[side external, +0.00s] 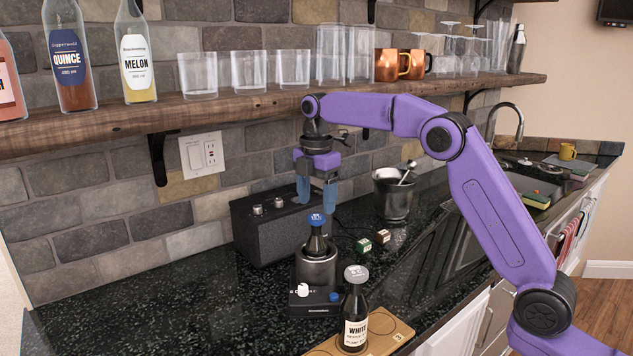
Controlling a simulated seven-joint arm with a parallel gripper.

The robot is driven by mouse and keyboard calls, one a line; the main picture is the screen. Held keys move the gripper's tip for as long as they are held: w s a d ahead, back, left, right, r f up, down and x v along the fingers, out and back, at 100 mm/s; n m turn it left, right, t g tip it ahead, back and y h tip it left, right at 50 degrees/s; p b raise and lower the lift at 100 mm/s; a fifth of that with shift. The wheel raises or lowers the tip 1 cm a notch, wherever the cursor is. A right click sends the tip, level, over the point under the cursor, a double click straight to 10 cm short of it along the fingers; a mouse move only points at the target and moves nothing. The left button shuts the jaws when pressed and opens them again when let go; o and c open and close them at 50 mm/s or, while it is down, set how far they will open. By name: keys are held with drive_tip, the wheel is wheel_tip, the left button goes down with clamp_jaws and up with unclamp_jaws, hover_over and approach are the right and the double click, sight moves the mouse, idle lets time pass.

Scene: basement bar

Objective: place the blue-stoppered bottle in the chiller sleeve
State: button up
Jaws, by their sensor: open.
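The blue-stoppered bottle (317,240) is dark and stands upright inside the metal chiller sleeve (317,268). Its neck and blue stopper show above the sleeve's rim, and its lower body is hidden by the sleeve. The sleeve stands on a black base with a white knob and a blue knob on its front. My gripper (317,196) is directly above the stopper with its blue fingers pointing down and open. The fingertips are close to the stopper; I cannot tell whether they touch it.
A dark bottle with a grey cap and white label (355,310) stands on a wooden board (395,338) in front. A black speaker (265,222) is behind the sleeve, an ice bucket (394,196) to the right. Small dice-like blocks (364,245) lie nearby. A shelf (240,107) with glassware runs above.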

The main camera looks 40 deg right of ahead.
drive_tip(key=shift+r, duration=2.05)
drive_tip(key=shift+s+a, duration=0.3)
drive_tip(key=shift+s, duration=0.05)
drive_tip(key=s+a+f+m, duration=0.1)
drive_tip(key=s+a, duration=0.1)
drive_tip(key=s, duration=0.4)
drive_tip(key=s+a+f+m, duration=0.1)
drive_tip(key=s+a, duration=0.1)
drive_tip(key=s, duration=0.5)
drive_tip(key=s+a+f+m, duration=0.1)
drive_tip(key=s+a, duration=0.1)
drive_tip(key=s, duration=0.5)
drive_tip(key=shift+s+a+f+m, duration=0.2)
drive_tip(key=shift+f+m, duration=0.1)
drive_tip(key=shift+m, duration=0.1)
drive_tip(key=s+d+f+m, duration=0.1)
drive_tip(key=s+d+f, duration=0.2)
drive_tip(key=s, duration=0.4)
drive_tip(key=s+d+f+m, duration=0.1)
drive_tip(key=s+d+f, duration=0.2)
drive_tip(key=s, duration=0.4)
drive_tip(key=s+d+f+m, duration=0.1)
drive_tip(key=s+d+f, duration=0.1)
drive_tip(key=s, duration=0.5)
drive_tip(key=shift+s+d+f+m, duration=0.3)
drive_tip(key=shift+d+f, duration=0.1)
drive_tip(key=shift+d, duration=0.1)
